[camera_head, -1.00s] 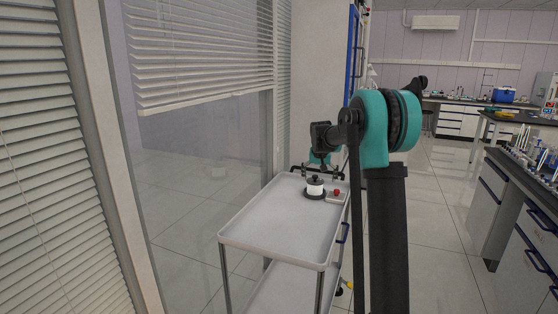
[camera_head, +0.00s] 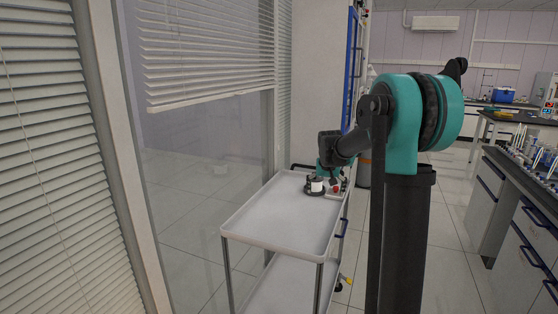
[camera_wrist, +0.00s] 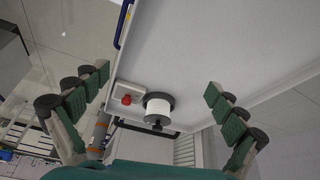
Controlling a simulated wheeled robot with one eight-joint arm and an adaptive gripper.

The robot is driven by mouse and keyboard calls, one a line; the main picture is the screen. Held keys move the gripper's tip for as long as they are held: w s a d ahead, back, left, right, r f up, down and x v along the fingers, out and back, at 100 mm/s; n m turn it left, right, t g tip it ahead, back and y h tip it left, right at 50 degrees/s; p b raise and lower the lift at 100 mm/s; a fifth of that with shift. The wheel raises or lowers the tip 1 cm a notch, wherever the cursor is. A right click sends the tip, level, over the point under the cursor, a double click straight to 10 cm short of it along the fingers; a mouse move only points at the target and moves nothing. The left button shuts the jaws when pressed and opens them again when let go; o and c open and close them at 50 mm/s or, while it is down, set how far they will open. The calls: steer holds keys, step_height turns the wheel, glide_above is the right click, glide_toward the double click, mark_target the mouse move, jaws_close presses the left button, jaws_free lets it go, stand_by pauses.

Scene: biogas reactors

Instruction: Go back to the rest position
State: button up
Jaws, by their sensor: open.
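My gripper (camera_wrist: 157,82) is open and empty, its two green-padded fingers spread wide in the wrist view. In the head view my gripper (camera_head: 338,182) is over the far right end of the cart, partly hidden by my arm. A white cylinder with a black base and black top (camera_head: 316,187) stands on the cart's far end. It also shows between the fingers in the wrist view (camera_wrist: 158,107), apart from both. Beside it is a small pale box with a red button (camera_wrist: 126,100); the red part shows in the head view (camera_head: 336,188).
The grey cart (camera_head: 275,222) has a mostly bare top tray and a lower shelf. A window with blinds (camera_head: 205,60) lies left of it. A lab bench with drawers (camera_head: 515,205) stands at the right.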

steer(key=s+f, duration=0.4)
steer(key=s, duration=0.8)
steer(key=s+f+n, duration=0.1)
steer(key=s+f, duration=0.4)
steer(key=s, duration=0.8)
steer(key=s+f, duration=0.4)
steer(key=s, duration=0.9)
steer(key=shift+d+f+n+y, duration=0.3)
steer(key=shift+d+f+n, duration=0.05)
steer(key=shift+n, duration=0.05)
steer(key=shift+c, duration=0.2)
